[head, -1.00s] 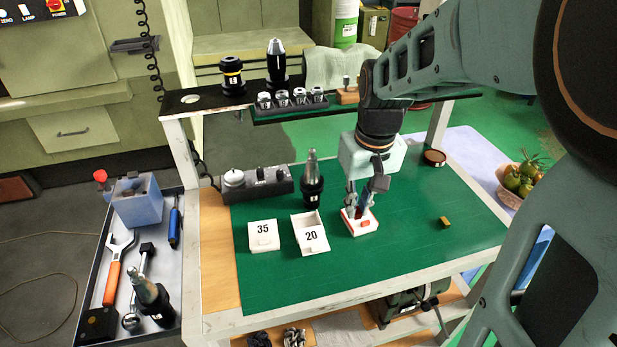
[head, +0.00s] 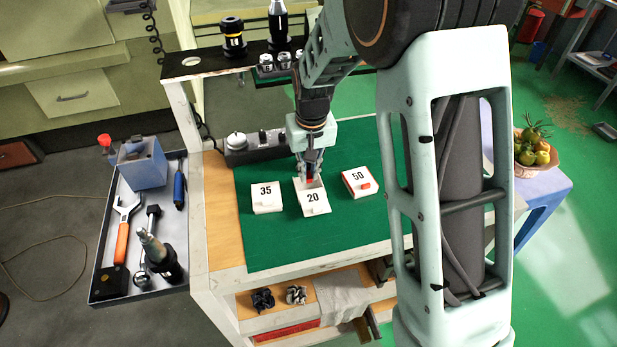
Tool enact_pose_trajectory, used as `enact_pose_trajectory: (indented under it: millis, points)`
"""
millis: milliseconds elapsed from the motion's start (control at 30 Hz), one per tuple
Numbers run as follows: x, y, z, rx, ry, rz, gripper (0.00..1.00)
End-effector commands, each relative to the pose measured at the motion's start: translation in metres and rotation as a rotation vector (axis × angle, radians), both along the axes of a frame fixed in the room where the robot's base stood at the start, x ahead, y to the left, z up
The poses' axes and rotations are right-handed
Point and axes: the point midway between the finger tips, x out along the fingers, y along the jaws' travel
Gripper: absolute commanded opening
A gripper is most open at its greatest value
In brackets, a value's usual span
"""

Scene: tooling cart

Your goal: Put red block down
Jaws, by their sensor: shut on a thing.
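My gripper (head: 309,177) points down at the back part of the white box marked 20 (head: 314,205). It is shut on a small red block (head: 310,182), which shows between the fingertips. The block is at the open back end of the box; whether it touches the box floor I cannot tell. The fingers partly hide it.
A white box marked 50 (head: 358,181), with a red piece on top, stands to the right. A grey holder (head: 250,147) lies behind. The green mat (head: 290,245) is clear in front.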

Motion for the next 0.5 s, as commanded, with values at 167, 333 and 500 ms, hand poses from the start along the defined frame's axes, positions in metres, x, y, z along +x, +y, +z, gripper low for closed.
enact_pose_trajectory:
  millis: [167,333,500]
  points:
    - [0.000,0.000,-0.027,-0.001,0.002,0.000,0.00]
    - [0.001,0.000,-0.030,0.000,-0.001,0.000,0.00]
    - [0.000,0.000,-0.033,0.000,0.000,0.000,0.00]
